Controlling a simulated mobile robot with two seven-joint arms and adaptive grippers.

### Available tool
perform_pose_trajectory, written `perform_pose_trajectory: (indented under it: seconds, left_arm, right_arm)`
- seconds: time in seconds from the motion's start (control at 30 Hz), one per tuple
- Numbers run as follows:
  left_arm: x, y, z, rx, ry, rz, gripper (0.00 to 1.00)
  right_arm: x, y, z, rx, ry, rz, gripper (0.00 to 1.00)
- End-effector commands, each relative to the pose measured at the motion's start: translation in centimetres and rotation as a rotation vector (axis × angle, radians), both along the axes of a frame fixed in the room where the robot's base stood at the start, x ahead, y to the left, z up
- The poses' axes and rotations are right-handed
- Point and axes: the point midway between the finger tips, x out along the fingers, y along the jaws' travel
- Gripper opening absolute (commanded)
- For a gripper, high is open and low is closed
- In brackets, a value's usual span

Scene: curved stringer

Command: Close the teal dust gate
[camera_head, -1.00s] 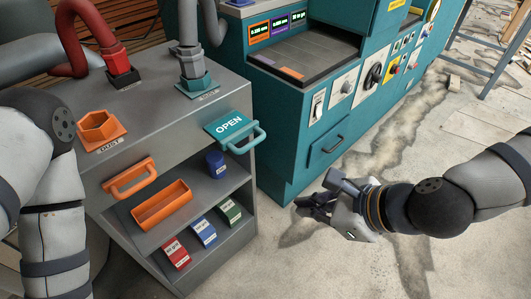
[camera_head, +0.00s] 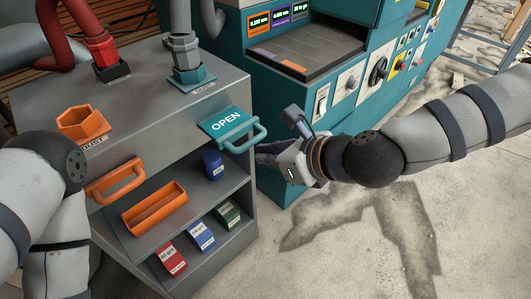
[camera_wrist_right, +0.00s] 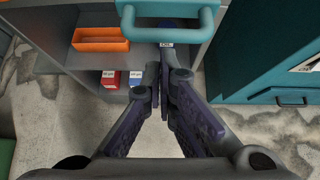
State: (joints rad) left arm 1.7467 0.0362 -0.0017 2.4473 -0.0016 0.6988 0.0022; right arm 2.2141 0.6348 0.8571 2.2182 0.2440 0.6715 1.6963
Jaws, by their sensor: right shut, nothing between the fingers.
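The teal dust gate (camera_head: 228,124) is a flat plate marked OPEN with a loop handle. It sticks out from the right side of the grey cabinet's top, below a grey hose. In the right wrist view its handle (camera_wrist_right: 168,32) shows at the top, beyond my fingertips. My right gripper (camera_head: 268,154) is just right of the handle and a little lower in the head view. Its fingers (camera_wrist_right: 160,70) are together and empty, and a gap to the handle shows. My left arm is at the left edge; its gripper is out of frame.
The grey cabinet (camera_head: 150,92) carries an orange hex cup (camera_head: 82,122), an orange handle (camera_head: 115,181), an orange tray (camera_head: 154,207), a blue can (camera_head: 213,165) and small boxes on its shelves. A teal machine (camera_head: 285,95) stands behind my right gripper.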

Motion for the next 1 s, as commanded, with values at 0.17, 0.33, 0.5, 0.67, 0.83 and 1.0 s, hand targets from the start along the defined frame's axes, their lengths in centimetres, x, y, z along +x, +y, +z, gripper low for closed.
perform_pose_trajectory:
  seconds: [0.17,0.33,0.5,0.67,0.83,1.0]
  left_arm:
    - [0.0,0.0,0.0,0.000,-0.001,0.000,0.00]
    - [0.0,0.0,0.0,0.000,0.000,0.000,0.00]
    - [-0.1,0.0,-0.1,0.000,0.003,0.000,0.00]
    - [-0.3,0.0,-0.3,0.000,0.010,0.000,0.00]
    - [-0.4,0.0,-0.5,0.000,0.014,0.000,0.00]
    - [-0.4,0.0,-0.4,0.000,0.014,-0.001,0.00]
  right_arm:
    - [0.4,0.3,0.1,0.001,0.001,0.000,0.00]
    - [0.4,0.3,0.1,0.000,0.002,0.000,0.00]
    - [1.4,1.1,0.0,-0.002,0.000,0.001,0.00]
    - [4.2,3.4,-0.1,-0.002,0.001,0.000,0.00]
    - [6.1,5.0,0.0,0.000,0.000,0.000,0.00]
    - [6.5,5.4,0.3,0.001,-0.003,0.002,0.00]
